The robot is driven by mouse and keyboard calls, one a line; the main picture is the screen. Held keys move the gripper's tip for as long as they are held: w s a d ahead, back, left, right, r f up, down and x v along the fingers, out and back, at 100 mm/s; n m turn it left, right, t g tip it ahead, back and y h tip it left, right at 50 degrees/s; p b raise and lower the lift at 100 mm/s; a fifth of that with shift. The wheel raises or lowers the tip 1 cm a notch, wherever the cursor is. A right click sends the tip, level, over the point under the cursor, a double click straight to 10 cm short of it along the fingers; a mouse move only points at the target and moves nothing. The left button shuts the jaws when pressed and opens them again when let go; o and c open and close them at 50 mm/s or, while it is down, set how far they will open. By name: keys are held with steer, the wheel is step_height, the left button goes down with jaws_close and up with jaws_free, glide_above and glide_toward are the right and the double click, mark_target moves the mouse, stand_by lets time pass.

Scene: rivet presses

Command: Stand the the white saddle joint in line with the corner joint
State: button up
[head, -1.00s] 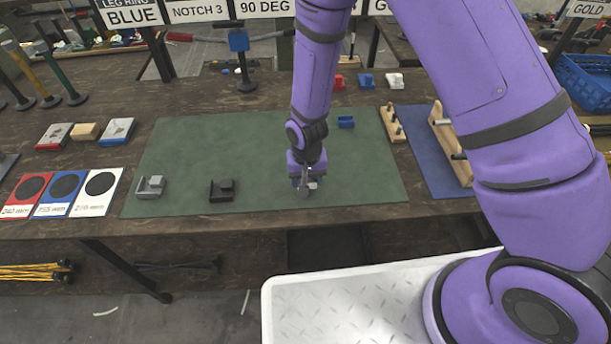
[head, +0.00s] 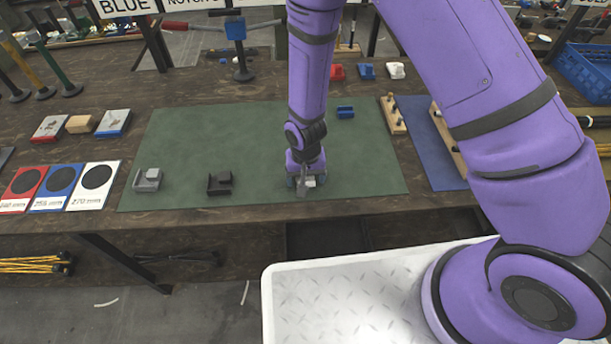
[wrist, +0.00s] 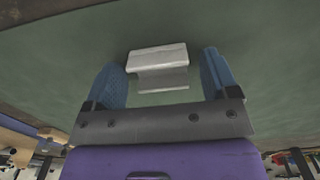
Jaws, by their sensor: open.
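In the wrist view a small white block-like piece (wrist: 157,60), which looks like the white saddle joint, lies on the green mat with a step in its shape. My gripper (wrist: 162,72) is open, with one blue finger on each side of it and gaps visible. In the head view my gripper (head: 304,182) is low over the front of the mat, and a bit of white (head: 310,182) shows at its fingers. A grey joint (head: 147,181) and a black joint (head: 220,183) stand to the left on the mat. I cannot tell which piece is the corner joint.
A blue joint (head: 345,112) sits farther back on the green mat (head: 250,140). Red (head: 337,72), blue (head: 367,71) and white (head: 396,70) pieces stand behind it. A wooden peg rack (head: 392,115) borders the right. The mat's middle is clear.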

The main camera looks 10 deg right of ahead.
step_height(320, 180, up, 12)
steer(key=r, duration=0.1)
steer(key=d+r+t, duration=0.1)
steer(key=d+r, duration=0.3)
steer(key=r, duration=0.3)
steer(key=s+d+r, duration=0.1)
steer(key=d+r, duration=0.3)
steer(key=r, duration=0.4)
steer(key=d+r+t, duration=0.1)
steer(key=d+r, duration=0.4)
steer(key=r, duration=0.2)
steer(key=s+d+r+t, duration=0.1)
steer(key=s+d+r, duration=0.4)
steer(key=s+r, duration=0.2)
steer(key=s+d+r+t, duration=0.2)
steer(key=s+d+r, duration=0.4)
steer(key=s, duration=0.4)
steer(key=shift+s+d+r, duration=0.3)
steer(key=shift+r, duration=0.05)
